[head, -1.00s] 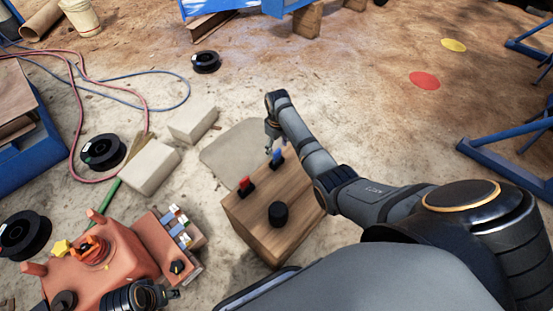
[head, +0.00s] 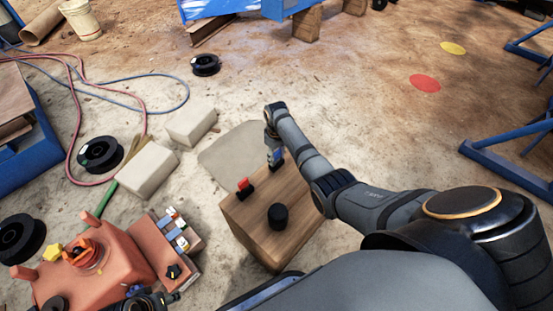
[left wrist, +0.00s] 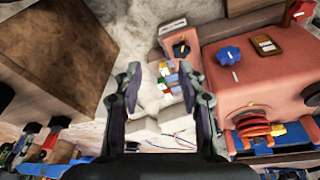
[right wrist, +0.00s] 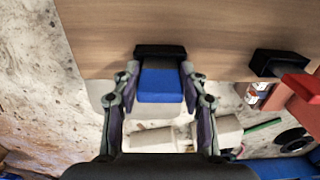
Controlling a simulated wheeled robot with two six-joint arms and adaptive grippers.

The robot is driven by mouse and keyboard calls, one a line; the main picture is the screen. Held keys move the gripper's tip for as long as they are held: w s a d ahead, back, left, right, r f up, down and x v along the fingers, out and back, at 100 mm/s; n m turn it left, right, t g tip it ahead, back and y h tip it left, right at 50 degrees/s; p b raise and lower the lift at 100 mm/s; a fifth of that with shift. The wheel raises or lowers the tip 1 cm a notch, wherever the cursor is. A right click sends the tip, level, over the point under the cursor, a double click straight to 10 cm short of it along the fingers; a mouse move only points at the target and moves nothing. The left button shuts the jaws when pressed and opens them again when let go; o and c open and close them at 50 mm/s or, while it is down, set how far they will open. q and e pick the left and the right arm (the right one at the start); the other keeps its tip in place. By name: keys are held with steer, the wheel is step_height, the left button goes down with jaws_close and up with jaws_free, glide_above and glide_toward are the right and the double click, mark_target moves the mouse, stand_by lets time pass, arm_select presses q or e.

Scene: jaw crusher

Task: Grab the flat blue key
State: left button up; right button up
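The flat blue key (right wrist: 160,85) stands in a black holder on the top of a wooden block (head: 275,240). In the right wrist view it lies between the fingers of my right gripper (right wrist: 160,72), one finger on each side, with no clear grip on it. In the head view the right gripper (head: 272,152) is at the block's far edge and partly covers the blue key (head: 276,154). My left gripper (left wrist: 150,70) is open and empty, near the reddish machine (head: 95,270) at the lower left.
A red key (head: 243,184) in a black holder and a black knob (head: 278,216) share the block's top. A red key also shows in the right wrist view (right wrist: 302,88). Pale blocks (head: 148,170), black spools (head: 100,153) and hoses lie on the floor to the left.

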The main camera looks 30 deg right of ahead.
mark_target(277, 152)
steer(key=c, duration=0.7)
steer(key=shift+r, duration=0.1)
steer(key=shift+c, duration=0.2)
steer(key=shift+r, duration=0.2)
step_height(277, 152, up, 3)
steer(key=shift+f+p, duration=0.2)
steer(key=shift+p, duration=0.6)
steer(key=shift+s+a+r+p, duration=0.2)
steer(key=shift+r+p, duration=0.15)
steer(key=shift+r, duration=0.1)
steer(key=shift+s+a+r+p, duration=0.15)
steer(key=shift+r+p, duration=0.2)
steer(key=shift+r, duration=0.1)
arm_select(q)
steer(key=s+a+f+p, duration=0.2)
steer(key=a+f, duration=0.1)
steer(key=f, duration=0.4)
steer(key=s+a+f+g+y+p, duration=0.1)
steer(key=s+a+f+p, duration=0.1)
steer(key=f, duration=0.6)
steer(key=shift+s+a+f+p, duration=0.3)
steer(key=shift+s+a+p, duration=0.1)
steer(key=shift+p, duration=0.4)
arm_select(e)
steer(key=s+a+r, duration=0.8)
steer(key=s+a, duration=0.1)
